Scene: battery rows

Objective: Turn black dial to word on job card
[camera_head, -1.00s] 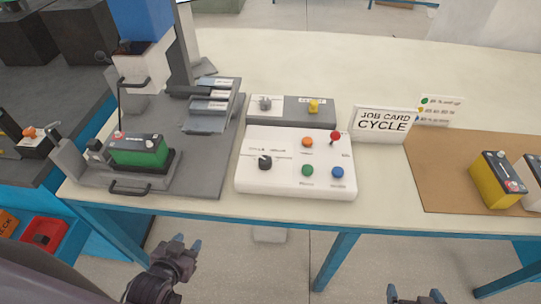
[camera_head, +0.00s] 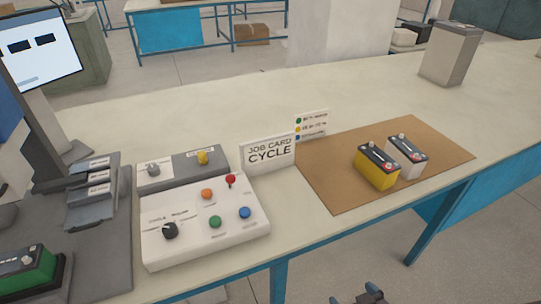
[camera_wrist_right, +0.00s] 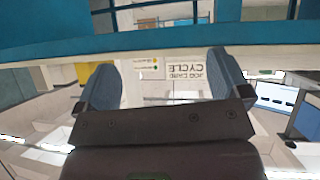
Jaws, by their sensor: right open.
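The black dial (camera_head: 170,230) is on the left of the white control box (camera_head: 205,254), with small labels above it that are too small to read for certain. The job card (camera_head: 267,153) stands behind the box and reads "JOB CARD CYCLE". It also shows upside down in the right wrist view (camera_wrist_right: 200,71). My right gripper (camera_head: 371,293) shows at the bottom edge of the head view, in front of the table and away from the dial. Its two blue-grey fingers (camera_wrist_right: 168,80) are apart with nothing between them. My left gripper is out of the head view.
The box also bears orange, green and blue buttons and a red-topped lever (camera_head: 230,181). A grey panel (camera_head: 182,170) with a grey knob and a yellow knob sits behind. Yellow (camera_head: 377,167) and white (camera_head: 406,157) batteries stand on a brown mat (camera_head: 330,196). A green battery (camera_head: 27,270) is at left.

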